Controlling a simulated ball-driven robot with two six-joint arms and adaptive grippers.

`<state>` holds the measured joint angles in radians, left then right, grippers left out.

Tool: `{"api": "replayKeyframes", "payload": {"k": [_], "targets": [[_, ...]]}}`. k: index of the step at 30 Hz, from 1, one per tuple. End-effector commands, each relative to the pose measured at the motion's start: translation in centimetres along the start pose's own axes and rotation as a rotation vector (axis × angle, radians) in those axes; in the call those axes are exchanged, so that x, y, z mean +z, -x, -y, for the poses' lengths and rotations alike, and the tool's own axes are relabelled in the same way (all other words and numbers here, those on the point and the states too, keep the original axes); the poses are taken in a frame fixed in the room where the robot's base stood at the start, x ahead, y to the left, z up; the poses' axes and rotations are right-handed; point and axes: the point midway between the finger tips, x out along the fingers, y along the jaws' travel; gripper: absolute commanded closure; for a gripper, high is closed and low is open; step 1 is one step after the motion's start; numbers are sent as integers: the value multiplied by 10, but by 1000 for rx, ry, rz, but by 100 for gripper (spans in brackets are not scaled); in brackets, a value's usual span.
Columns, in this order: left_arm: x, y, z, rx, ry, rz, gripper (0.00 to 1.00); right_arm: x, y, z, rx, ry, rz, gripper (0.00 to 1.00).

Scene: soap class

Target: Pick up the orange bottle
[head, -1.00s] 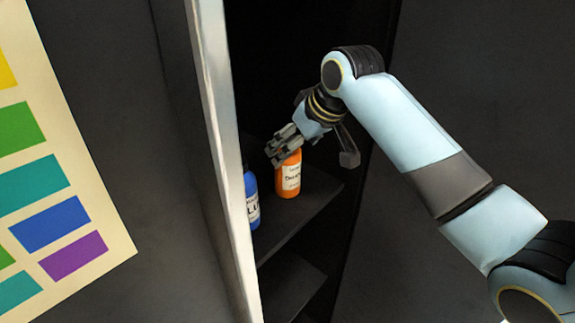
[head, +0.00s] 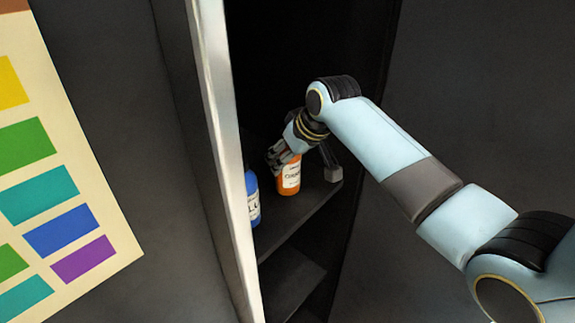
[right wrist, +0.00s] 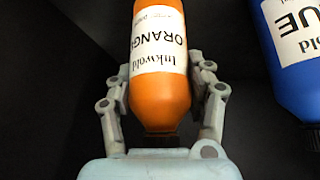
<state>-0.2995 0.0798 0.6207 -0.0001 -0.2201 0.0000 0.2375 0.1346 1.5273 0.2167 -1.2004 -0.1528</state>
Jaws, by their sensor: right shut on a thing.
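The orange bottle (head: 289,176), with a white label, stands on a dark shelf inside the cabinet in the head view. In the right wrist view the orange bottle (right wrist: 160,85) sits between the two grey fingers, its dark cap towards the palm. My right gripper (head: 279,160) is shut on the bottle at its upper part; in the right wrist view the gripper (right wrist: 162,90) has a finger on each side. Whether the bottle's base touches the shelf is hard to tell. My left gripper is not in view.
A blue bottle (head: 253,198) stands just left of the orange one, partly behind the pale cabinet edge (head: 222,160); it also shows in the right wrist view (right wrist: 298,70). Another shelf (head: 285,280) lies below. A colour chart (head: 60,190) hangs at left.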

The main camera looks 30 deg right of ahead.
Motion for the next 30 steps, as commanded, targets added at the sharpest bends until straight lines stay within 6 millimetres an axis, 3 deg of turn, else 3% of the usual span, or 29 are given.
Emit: {"api": "replayKeyframes", "payload": {"k": [1,8,17,30], "targets": [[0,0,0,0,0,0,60,0,0,0,0,0,0,64],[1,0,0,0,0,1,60,0,0,0,0,0,0,93],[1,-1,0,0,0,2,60,-5,6,0,0,0,-5,94],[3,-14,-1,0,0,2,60,-49,74,0,0,1,-5,94]]}}
